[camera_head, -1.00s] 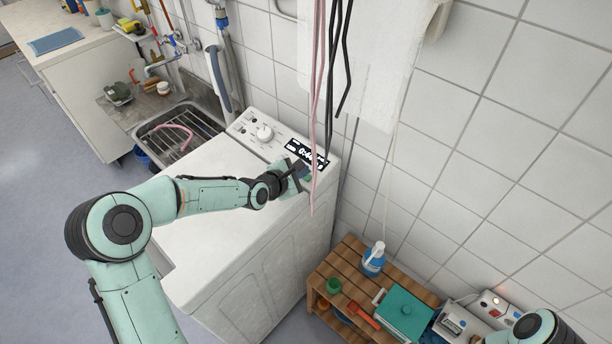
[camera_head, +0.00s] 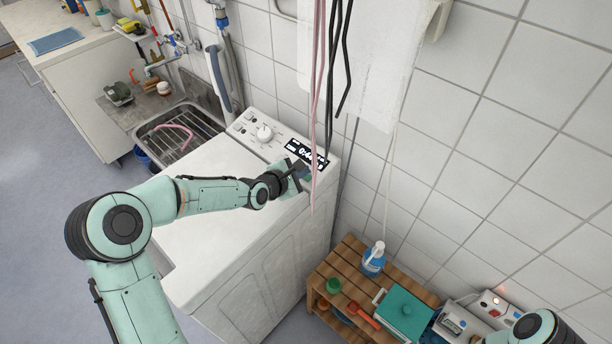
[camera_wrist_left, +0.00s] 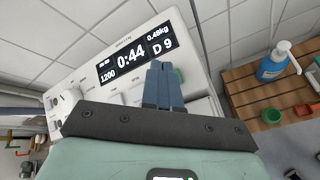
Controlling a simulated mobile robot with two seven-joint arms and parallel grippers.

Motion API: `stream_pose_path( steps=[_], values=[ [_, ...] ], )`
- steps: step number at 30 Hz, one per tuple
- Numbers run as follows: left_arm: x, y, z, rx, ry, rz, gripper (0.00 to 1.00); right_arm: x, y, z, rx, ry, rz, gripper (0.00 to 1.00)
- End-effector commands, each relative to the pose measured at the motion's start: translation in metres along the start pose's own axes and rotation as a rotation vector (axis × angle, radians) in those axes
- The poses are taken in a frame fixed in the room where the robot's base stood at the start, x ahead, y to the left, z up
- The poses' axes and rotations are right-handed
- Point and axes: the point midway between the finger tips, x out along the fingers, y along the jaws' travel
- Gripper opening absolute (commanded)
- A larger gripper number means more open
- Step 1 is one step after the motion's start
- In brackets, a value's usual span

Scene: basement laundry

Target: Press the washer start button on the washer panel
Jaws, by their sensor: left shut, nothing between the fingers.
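The white washer (camera_head: 262,250) stands against the tiled wall, with its panel (camera_head: 247,123) along the back edge. The panel has a round knob (camera_head: 264,132) and a black display (camera_head: 306,152). In the left wrist view the display (camera_wrist_left: 133,52) reads 0:44, 1200, 0.48kg and D 9. My left gripper (camera_head: 303,172) is shut and empty, at the right end of the panel, just in front of the display. Its blue-grey fingertips (camera_wrist_left: 162,68) overlap the display's lower edge in the wrist view. I cannot make out the start button or tell whether the fingers touch the panel.
Pink and black cables (camera_head: 322,100) hang beside the gripper. A wooden slatted shelf (camera_head: 345,262) right of the washer holds a blue bottle (camera_head: 373,262) and a teal box (camera_head: 405,312). A sink (camera_head: 180,135) lies to the left. My right arm shows at bottom right.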

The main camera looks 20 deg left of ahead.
Motion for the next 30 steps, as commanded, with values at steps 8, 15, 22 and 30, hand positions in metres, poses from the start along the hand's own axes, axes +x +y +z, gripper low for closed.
stream_pose_path(
  steps=[8, 15, 22, 30],
  values=[
    [0.0036, -0.0032, -0.0029, 0.0, 0.0, -0.001, 0.0, 0.0032, 0.0015, 0.001, 0.001, -0.002, 0.001, 0.38],
    [0.006, -0.0044, -0.0042, 0.0, 0.0, 0.0, 0.0, 0.0047, 0.0022, 0.0014, 0.001, -0.003, 0.001, 0.38],
    [0.0061, -0.0044, -0.0043, 0.0, 0.0, 0.0, 0.0, 0.0047, 0.0022, 0.0014, 0.001, -0.003, 0.001, 0.38],
    [0.0082, -0.0061, -0.006, 0.0, 0.0, 0.0, 0.0, 0.0068, 0.0031, 0.002, 0.001, -0.004, 0.001, 0.38]
  ],
)
